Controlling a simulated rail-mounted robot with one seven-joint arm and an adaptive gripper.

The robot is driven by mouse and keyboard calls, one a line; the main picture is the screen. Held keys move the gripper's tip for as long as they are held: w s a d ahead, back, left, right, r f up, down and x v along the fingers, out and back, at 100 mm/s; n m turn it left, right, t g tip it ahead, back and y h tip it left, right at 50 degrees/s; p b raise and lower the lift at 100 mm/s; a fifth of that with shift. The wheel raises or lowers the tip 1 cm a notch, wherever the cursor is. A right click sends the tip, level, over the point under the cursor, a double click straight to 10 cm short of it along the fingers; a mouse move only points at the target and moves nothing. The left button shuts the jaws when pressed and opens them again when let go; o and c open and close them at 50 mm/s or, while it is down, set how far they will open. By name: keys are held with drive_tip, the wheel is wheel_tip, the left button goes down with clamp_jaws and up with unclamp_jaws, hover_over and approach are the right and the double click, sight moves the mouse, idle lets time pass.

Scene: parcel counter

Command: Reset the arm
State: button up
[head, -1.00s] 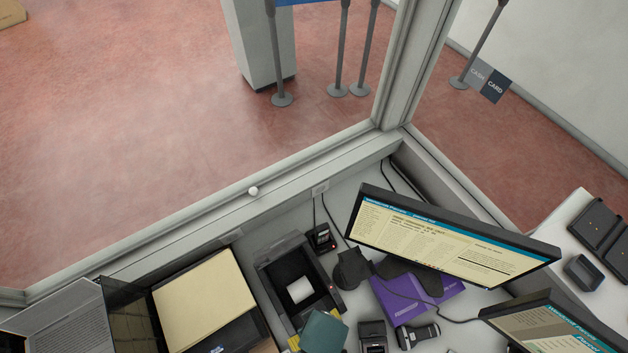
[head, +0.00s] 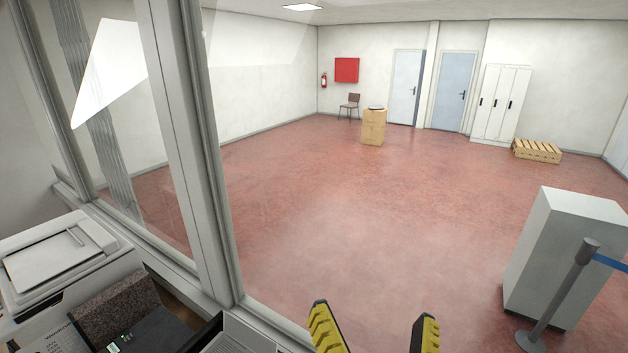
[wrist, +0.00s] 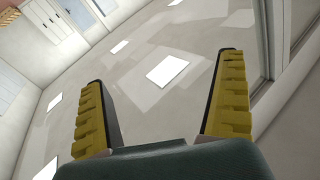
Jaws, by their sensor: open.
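My gripper (head: 374,330) shows at the bottom edge of the head view, its two yellow-padded fingers spread apart with nothing between them. In the wrist view my gripper (wrist: 163,105) is also open and empty, with the ceiling and its bright light panels (wrist: 167,71) behind the fingers. The rest of my arm is out of the head view.
A window frame post (head: 190,150) stands left of my gripper. A white printer (head: 60,265) and a dark brown box-like item (head: 115,308) sit on the counter at lower left. A grey pedestal (head: 565,255) and a barrier post (head: 560,295) stand at right. The red floor (head: 370,220) is largely clear.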

drive_tip(key=s+r+n+t, duration=0.2)
drive_tip(key=s+r+t, duration=0.1)
drive_tip(key=r, duration=0.3)
drive_tip(key=shift+s+r+n, duration=0.25)
drive_tip(key=shift+n, duration=0.05)
idle(0.3)
